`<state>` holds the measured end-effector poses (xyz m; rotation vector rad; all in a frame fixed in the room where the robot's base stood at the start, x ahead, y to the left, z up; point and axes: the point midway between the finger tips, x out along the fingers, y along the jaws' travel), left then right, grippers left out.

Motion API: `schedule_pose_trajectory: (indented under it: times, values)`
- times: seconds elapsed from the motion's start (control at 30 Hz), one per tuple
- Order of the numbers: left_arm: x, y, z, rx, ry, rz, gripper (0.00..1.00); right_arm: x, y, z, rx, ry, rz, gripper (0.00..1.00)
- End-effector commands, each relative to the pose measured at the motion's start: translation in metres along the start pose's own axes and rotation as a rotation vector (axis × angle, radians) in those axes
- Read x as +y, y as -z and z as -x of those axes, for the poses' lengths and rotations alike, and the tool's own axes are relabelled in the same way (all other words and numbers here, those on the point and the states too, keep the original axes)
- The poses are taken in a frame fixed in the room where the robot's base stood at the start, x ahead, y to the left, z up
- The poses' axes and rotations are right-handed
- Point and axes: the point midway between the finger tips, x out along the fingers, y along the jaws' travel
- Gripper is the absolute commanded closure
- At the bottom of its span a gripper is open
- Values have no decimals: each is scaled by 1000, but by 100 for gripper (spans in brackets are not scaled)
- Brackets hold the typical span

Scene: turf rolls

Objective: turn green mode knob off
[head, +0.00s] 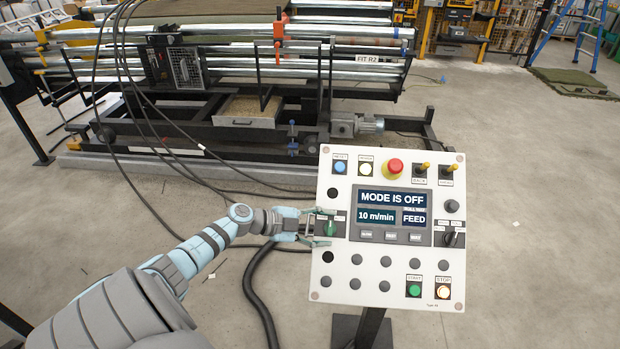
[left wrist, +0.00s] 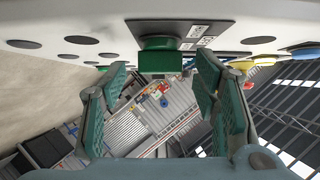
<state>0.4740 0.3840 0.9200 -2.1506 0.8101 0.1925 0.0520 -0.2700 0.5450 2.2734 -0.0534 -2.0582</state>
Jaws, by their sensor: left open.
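The green mode knob (head: 330,229) sits on the left side of the white control panel (head: 341,284). The panel's display (head: 391,210) reads "MODE IS OFF", "10 m/min" and "FEED". My left gripper (head: 322,228) is at the knob, its fingers above and below it in the head view. In the left wrist view the green knob (left wrist: 160,58) projects from its dark plate at the top centre. The left gripper's green-padded fingers (left wrist: 160,100) are spread wide there, one on each side of the knob, with gaps between. My right gripper is not in view.
A red emergency button (head: 395,167), toggles and a black selector knob (head: 453,237) are on the same panel. The panel stands on a dark post (head: 371,326). Black cables hang at the left, and a roller machine (head: 230,130) stands behind.

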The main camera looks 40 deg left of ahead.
Motion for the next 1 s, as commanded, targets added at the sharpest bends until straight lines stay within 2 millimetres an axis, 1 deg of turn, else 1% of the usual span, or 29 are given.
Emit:
schedule_pose_trajectory:
  times: [0.07,0.23,0.3,0.4,0.5,0.6,1.0]
  values:
    - [1,0,17,-3,-8,-4,45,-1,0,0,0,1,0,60]
    - [3,-1,68,-7,-14,-2,45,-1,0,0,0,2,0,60]
    - [3,-1,84,-6,-13,-4,45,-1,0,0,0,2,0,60]
    - [3,0,100,-3,-11,-3,45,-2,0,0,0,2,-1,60]
    - [2,0,108,-2,-7,-4,45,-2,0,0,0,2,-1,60]
    - [1,0,110,-1,-3,-3,45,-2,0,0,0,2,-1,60]
    - [0,0,110,0,-1,-1,45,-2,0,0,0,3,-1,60]
